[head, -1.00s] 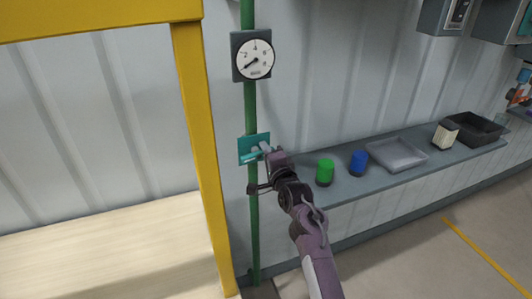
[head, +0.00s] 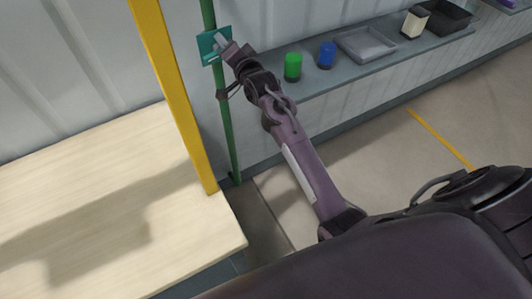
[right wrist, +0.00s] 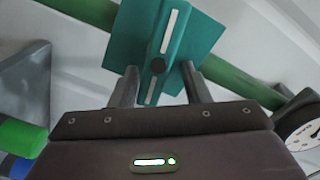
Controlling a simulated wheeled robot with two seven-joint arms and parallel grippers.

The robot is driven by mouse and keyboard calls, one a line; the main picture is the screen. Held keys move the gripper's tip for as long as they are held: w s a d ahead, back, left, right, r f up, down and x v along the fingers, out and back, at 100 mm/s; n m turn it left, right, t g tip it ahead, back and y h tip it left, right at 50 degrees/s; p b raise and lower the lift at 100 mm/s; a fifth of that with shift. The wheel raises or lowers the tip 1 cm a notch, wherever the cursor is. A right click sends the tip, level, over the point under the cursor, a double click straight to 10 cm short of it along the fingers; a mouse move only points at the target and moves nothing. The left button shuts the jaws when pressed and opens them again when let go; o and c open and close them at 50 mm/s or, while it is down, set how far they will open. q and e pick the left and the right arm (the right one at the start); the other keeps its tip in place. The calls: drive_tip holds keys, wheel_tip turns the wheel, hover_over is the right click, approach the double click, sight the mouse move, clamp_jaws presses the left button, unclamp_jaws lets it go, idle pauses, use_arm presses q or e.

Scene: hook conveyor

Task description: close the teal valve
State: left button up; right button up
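The teal valve (head: 204,50) sits on a green vertical pipe at the upper left of the head view. In the right wrist view its teal plate (right wrist: 125,38) and bar handle with white strips (right wrist: 170,32) are close up, and the handle lies roughly across the pipe. My right gripper (head: 220,43) is at the valve and hides part of it. In the right wrist view, the fingers of my right gripper (right wrist: 160,88) are apart, one on each side of the handle's lower end, with gaps visible. Contact cannot be told. My left gripper is not in view.
The green pipe (head: 229,135) runs down beside a yellow post (head: 172,90) and a pale wooden tabletop (head: 90,190). A shelf to the right holds a green cylinder (head: 293,66), a blue cylinder (head: 327,54) and trays. A dial gauge (right wrist: 304,138) shows in the wrist view.

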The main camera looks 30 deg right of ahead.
drive_tip(key=n, duration=0.3)
drive_tip(key=r+n, duration=0.1)
drive_tip(key=n, duration=0.1)
drive_tip(key=shift+a+n, duration=0.3)
drive_tip(key=shift+a, duration=0.05)
drive_tip(key=n, duration=0.3)
drive_tip(key=a+n+p, duration=0.1)
drive_tip(key=n, duration=0.1)
drive_tip(key=shift+a+r+n, duration=0.1)
drive_tip(key=shift+r+n, duration=0.15)
drive_tip(key=shift+n, duration=0.05)
drive_tip(key=s+b, duration=0.4)
drive_tip(key=s, duration=0.4)
drive_tip(key=s+d+f+g+b, duration=0.2)
drive_tip(key=f, duration=1.1)
drive_tip(key=s+d+f+g+h+b, duration=0.1)
drive_tip(key=s+d+f+g, duration=0.1)
drive_tip(key=f, duration=1.2)
drive_tip(key=s+d+f+n+g+b, duration=0.1)
drive_tip(key=s+d+f+g+b, duration=0.1)
drive_tip(key=f, duration=1.2)
drive_tip(key=shift+d+g+h+b, duration=0.3)
drive_tip(key=shift+d+h+b, duration=0.05)
drive_tip(key=shift+d+h, duration=0.05)
drive_tip(key=shift+f, duration=0.1)
